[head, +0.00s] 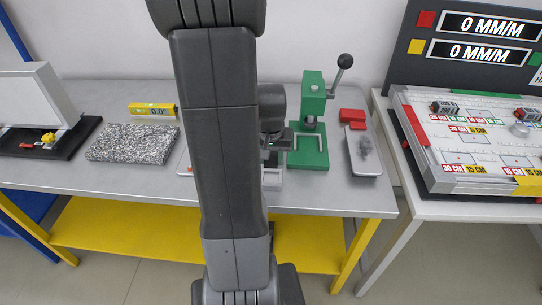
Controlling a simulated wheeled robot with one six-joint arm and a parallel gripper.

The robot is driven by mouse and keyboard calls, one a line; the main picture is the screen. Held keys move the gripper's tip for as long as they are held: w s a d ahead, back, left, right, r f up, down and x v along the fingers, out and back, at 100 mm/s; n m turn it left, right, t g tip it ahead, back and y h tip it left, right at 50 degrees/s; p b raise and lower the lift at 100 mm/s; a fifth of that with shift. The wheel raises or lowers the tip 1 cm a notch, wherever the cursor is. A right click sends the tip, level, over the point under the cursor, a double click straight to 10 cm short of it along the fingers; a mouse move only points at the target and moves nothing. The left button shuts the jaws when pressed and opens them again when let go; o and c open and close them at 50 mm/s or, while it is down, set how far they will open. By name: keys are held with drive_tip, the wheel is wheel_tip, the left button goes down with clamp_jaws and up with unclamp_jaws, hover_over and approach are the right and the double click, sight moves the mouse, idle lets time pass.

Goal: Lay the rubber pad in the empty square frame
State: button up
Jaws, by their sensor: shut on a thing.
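My gripper (273,143) is partly hidden behind my own arm, over the middle of the grey bench. It is shut on a small dark piece that looks like the rubber pad; its outline is too small and covered to make out. A pale grey frame-like piece (272,179) lies on the bench just below the gripper in the picture, mostly hidden by my arm. I cannot tell whether it is the square frame or whether it is empty. The gap between gripper and bench cannot be judged.
A green lever press (313,140) stands close right of the gripper. A light tray (360,162) and red blocks (352,117) lie further right. A speckled slab (132,143) and yellow level (153,110) lie left. A white panel board (465,178) stands on the right table.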

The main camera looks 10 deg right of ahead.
sight(271, 179)
drive_tip(key=shift+f+b, duration=2.2)
drive_tip(key=shift+f, duration=0.5)
drive_tip(key=shift+f+b, duration=0.4)
drive_tip(key=shift+b, duration=0.1)
drive_tip(key=o, duration=1)
drive_tip(key=shift+o, duration=0.2)
drive_tip(key=shift+r, duration=0.1)
wheel_tip(271, 179, up, 14)
drive_tip(key=s, duration=0.2)
drive_tip(key=shift+a+f+p, duration=0.25)
drive_tip(key=shift+a+p, duration=0.05)
drive_tip(key=shift+p, duration=0.05)
drive_tip(key=shift+f, duration=0.15)
drive_tip(key=f, duration=0.4)
drive_tip(key=w+f, duration=0.1)
drive_tip(key=f, duration=0.4)
drive_tip(key=w+f, duration=0.1)
drive_tip(key=f, duration=0.3)
drive_tip(key=shift+d+f+b, duration=0.15)
drive_tip(key=shift+d+b, duration=0.15)
